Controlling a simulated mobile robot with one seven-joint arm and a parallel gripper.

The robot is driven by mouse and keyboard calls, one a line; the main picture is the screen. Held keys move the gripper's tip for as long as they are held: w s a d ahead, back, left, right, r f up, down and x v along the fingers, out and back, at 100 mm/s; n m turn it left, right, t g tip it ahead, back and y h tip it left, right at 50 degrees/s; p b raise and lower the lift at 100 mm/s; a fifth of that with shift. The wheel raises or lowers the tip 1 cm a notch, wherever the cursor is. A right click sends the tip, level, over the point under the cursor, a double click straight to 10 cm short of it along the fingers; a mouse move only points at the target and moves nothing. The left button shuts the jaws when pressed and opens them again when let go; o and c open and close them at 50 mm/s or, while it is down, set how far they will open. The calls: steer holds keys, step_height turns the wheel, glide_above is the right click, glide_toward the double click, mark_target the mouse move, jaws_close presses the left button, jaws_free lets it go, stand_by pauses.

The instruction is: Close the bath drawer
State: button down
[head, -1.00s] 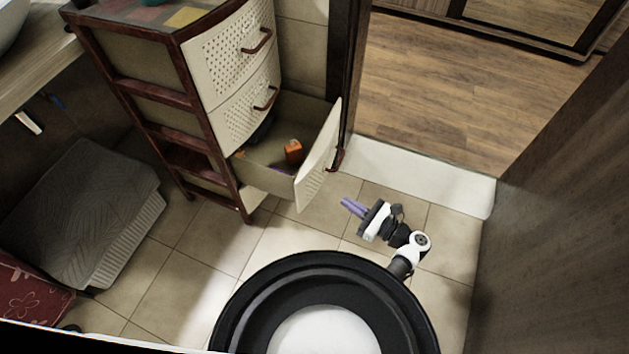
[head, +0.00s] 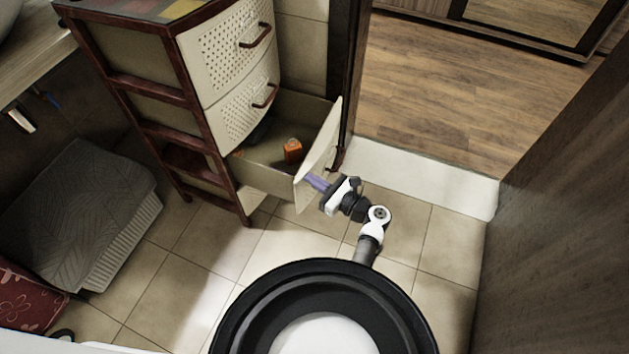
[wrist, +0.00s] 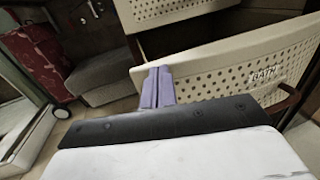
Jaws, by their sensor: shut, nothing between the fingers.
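In the wrist view the fingers (wrist: 156,86) lie over the left part of the drawer front. I cannot tell whether they touch it. An orange item (head: 292,150) lies inside the drawer.
Two shut drawers (head: 238,70) sit above in the cabinet. A dark door frame (head: 346,80) stands right behind the open drawer. A grey basket (head: 85,215) is at the left. Tiled floor (head: 420,235) is free right of my arm.

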steer(key=w+a, duration=0.3)
steer(key=a, duration=0.6)
steer(key=w+a, duration=0.3)
steer(key=a, duration=0.6)
steer(key=shift+a+b, duration=0.2)
steer(key=shift+b, duration=0.1)
steer(key=shift+s+d, duration=0.1)
